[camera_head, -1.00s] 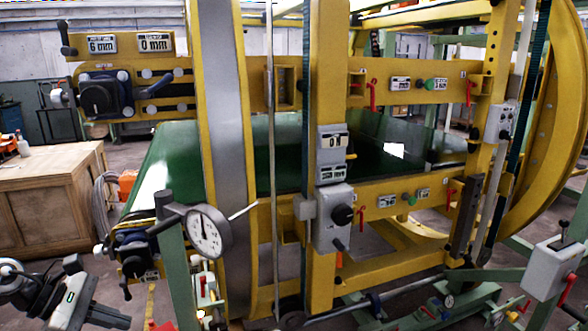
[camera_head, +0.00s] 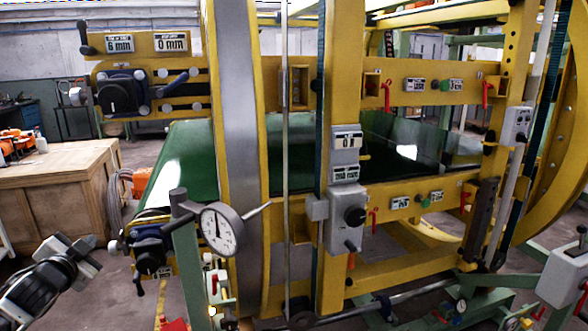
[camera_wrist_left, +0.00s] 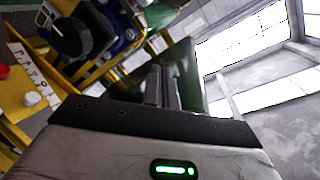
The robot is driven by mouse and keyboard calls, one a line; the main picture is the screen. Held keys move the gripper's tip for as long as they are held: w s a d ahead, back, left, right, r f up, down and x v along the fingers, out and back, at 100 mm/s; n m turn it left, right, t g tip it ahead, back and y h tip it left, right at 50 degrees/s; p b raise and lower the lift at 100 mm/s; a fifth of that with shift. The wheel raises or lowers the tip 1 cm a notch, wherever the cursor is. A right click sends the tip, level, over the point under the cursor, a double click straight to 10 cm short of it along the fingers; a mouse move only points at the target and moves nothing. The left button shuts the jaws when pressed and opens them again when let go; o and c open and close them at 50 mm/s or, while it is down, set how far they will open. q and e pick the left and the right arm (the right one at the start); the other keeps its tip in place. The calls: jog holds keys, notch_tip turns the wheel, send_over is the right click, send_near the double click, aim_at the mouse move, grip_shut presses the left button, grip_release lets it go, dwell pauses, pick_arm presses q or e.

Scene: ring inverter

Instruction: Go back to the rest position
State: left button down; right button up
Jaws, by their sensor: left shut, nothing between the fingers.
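My left gripper (camera_head: 92,247) is at the lower left of the head view, in front of the wooden crate and left of the dial gauge. In the left wrist view its two fingers (camera_wrist_left: 162,88) stand close together, shut with nothing between them. Beyond them are green and yellow parts of the ring inverter, tilted in that view. In the head view the yellow ring inverter (camera_head: 235,120) fills the middle, apart from the gripper. My right gripper is not in view.
A dial gauge (camera_head: 222,228) on a green post stands right of my left gripper. A wooden crate (camera_head: 55,185) is at the left. A black knob unit (camera_head: 118,92) and a grey control box (camera_head: 345,215) stick out from the machine. Grey floor shows between crate and machine.

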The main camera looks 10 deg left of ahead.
pick_arm(q)
jog(key=s+d+f+g+h, duration=0.1)
jog(key=s+d+f+h, duration=0.1)
jog(key=s+d+f, duration=0.5)
jog(key=s+d+f+g+h, duration=0.2)
jog(key=d+f, duration=0.8)
jog(key=f, duration=0.2)
jog(key=s+d+f+n+g+h, duration=0.1)
jog(key=s+d+f, duration=0.2)
jog(key=s+d, duration=0.6)
jog(key=s+d+f+n+g+h, duration=0.1)
jog(key=s+d+f+n+h, duration=0.1)
jog(key=s+d, duration=0.7)
jog(key=shift+d+f+h, duration=0.3)
jog(key=shift+d+f, duration=0.5)
jog(key=shift+d, duration=0.3)
